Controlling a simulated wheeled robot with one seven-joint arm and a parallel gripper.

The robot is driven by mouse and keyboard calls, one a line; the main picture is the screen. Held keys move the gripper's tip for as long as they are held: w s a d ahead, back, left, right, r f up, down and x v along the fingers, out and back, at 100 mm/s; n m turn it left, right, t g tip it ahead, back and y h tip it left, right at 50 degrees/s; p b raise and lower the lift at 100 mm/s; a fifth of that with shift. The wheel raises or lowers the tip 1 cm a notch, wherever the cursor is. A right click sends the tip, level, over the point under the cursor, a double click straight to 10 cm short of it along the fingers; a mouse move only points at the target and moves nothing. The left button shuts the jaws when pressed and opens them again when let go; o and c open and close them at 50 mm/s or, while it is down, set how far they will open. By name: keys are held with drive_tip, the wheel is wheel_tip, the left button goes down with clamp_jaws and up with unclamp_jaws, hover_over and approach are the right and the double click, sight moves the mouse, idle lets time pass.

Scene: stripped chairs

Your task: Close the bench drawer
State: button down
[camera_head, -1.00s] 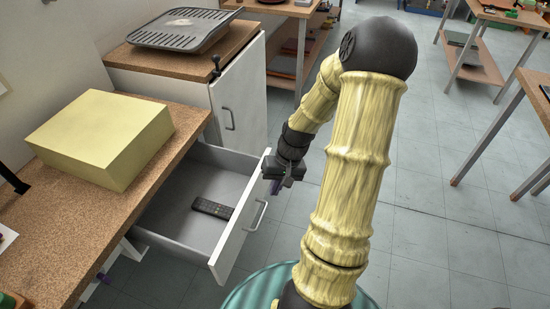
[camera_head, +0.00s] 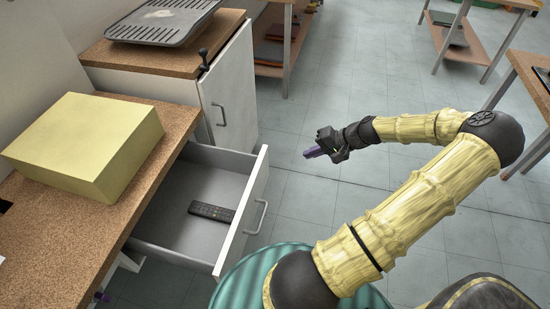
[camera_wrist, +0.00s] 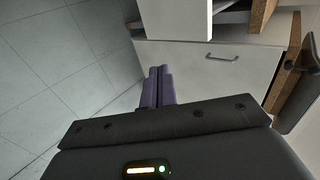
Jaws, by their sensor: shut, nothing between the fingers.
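The bench drawer (camera_head: 245,215) stands pulled out from under the cork-topped bench (camera_head: 85,225), its white front and grey handle (camera_head: 256,217) facing right. A dark remote control (camera_head: 211,211) lies on the drawer's grey floor. My gripper (camera_head: 311,153) is in the air to the right of the drawer front, clear of it, with its purple fingers pointing left. The fingers (camera_wrist: 157,87) are together and empty in the wrist view. There, a white front with a grey handle (camera_wrist: 222,58) lies beyond them.
A yellow box (camera_head: 88,145) sits on the bench. A white cabinet (camera_head: 228,95) with a grey tray (camera_head: 162,20) on top stands beyond the drawer. Tables stand at the upper right. The tiled floor (camera_head: 300,215) right of the drawer is clear.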

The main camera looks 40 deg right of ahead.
drive_tip(key=w+a+r+x, duration=0.1)
drive_tip(key=r+x, duration=0.1)
drive_tip(key=x, duration=1.1)
drive_tip(key=shift+w+b, duration=0.25)
drive_tip(key=shift+b, duration=0.15)
